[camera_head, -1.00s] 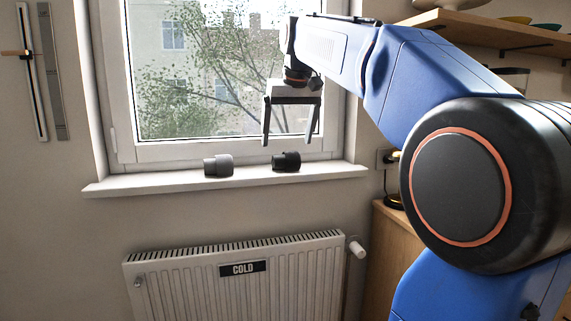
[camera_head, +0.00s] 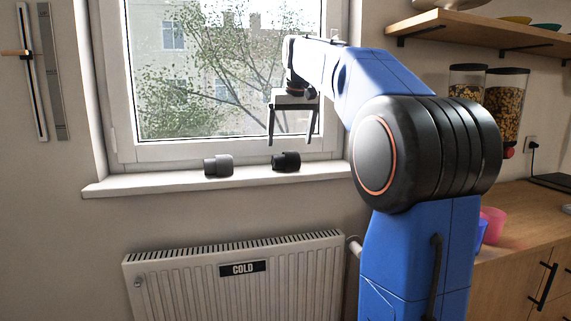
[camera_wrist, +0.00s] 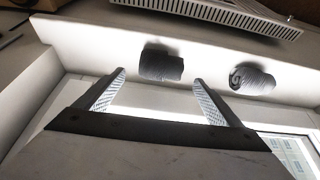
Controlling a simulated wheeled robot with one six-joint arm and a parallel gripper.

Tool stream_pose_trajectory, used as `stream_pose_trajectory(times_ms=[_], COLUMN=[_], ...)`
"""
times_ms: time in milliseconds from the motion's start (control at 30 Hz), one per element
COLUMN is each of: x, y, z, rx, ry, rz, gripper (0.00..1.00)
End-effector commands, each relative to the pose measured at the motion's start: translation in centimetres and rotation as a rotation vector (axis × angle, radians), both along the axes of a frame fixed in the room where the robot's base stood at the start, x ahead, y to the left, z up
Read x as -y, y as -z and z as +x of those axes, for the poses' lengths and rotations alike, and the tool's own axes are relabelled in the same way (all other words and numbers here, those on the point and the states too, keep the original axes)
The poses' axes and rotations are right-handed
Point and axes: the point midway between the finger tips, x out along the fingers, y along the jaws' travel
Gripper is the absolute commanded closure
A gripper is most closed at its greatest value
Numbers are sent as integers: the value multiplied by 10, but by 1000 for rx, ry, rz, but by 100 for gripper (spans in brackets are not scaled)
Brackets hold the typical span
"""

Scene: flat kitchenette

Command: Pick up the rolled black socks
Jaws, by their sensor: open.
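The rolled black socks (camera_head: 286,161) lie on the right part of the window sill (camera_head: 130,185). In the wrist view the black socks (camera_wrist: 160,64) show just beyond the fingertips, between their lines. A rolled grey pair (camera_head: 218,165) lies to their left on the sill; in the wrist view this grey pair (camera_wrist: 252,79) is on the right. My gripper (camera_head: 291,142) is open and empty, pointing down just above the black socks in the head view. In the wrist view, my gripper (camera_wrist: 159,76) shows both fingers spread apart, with nothing between them.
The window (camera_head: 190,95) stands behind the sill. A white radiator (camera_head: 240,290) marked COLD is below it. At the right are a wooden counter (camera_head: 510,250) with cups and a wall shelf (camera_head: 480,28). The left part of the sill is free.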

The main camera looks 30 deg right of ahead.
Motion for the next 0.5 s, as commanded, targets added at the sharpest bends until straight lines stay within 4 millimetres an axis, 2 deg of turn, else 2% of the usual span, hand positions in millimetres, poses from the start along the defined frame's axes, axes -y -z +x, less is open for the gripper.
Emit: stream_pose_trajectory(times_ms=[100, 200, 500], x=[2, 3, 3], y=[18, 27, 41], z=[7, 11, 18], rx=[-3, -1, -1], ry=[0, 0, -1], rz=[1, 0, 0], gripper=[12, 12, 12])
